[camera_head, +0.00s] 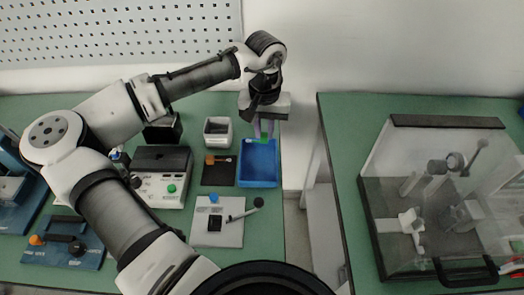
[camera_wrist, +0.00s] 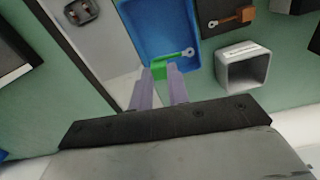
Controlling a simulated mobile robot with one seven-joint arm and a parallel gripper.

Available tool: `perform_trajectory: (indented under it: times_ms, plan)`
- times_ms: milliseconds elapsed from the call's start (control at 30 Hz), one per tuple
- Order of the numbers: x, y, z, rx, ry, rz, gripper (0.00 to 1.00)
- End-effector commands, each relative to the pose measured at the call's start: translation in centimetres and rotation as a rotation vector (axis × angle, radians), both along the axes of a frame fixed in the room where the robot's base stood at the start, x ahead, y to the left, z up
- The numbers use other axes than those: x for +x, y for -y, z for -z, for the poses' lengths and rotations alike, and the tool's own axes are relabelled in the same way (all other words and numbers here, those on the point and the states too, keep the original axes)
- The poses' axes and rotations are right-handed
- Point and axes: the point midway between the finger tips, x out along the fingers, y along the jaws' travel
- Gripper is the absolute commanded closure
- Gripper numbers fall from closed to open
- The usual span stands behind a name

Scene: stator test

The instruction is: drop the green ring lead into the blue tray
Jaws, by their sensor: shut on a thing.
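My gripper (camera_head: 264,128) is over the far end of the blue tray (camera_head: 258,178), at the right side of the left bench. In the wrist view, its two pale purple fingers (camera_wrist: 161,76) are shut on the green ring lead (camera_wrist: 159,66). The green body sits between the fingertips, and its grey ring terminal points out to the right, over the blue tray (camera_wrist: 160,20). The green lead also shows small in the head view (camera_head: 264,140). I cannot tell its exact height above the tray. The visible tray floor looks empty.
Left of the tray, a black mat (camera_head: 219,176) holds an orange ring lead (camera_head: 211,160). A white-grey open box (camera_head: 217,132) stands behind the mat. A grey plate with a lever (camera_head: 217,228) lies in front. A gap separates this bench from the right bench with its clear-covered fixture (camera_head: 430,215).

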Motion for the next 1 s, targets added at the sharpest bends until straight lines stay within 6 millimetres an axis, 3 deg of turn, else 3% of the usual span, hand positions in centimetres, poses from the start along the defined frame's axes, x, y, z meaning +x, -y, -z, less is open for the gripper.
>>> perform_trajectory:
  times_ms: [533, 900, 933, 1000]
  plan:
    - [0.0, -0.1, 5.5, 0.002, -0.001, -0.002, 1.00]
    - [0.0, 0.0, 5.9, 0.000, 0.000, -0.002, 1.00]
    - [0.0, 0.0, 5.9, 0.000, 0.000, -0.002, 0.80]
    - [0.0, 0.0, 5.9, 0.000, 0.000, -0.002, 0.71]
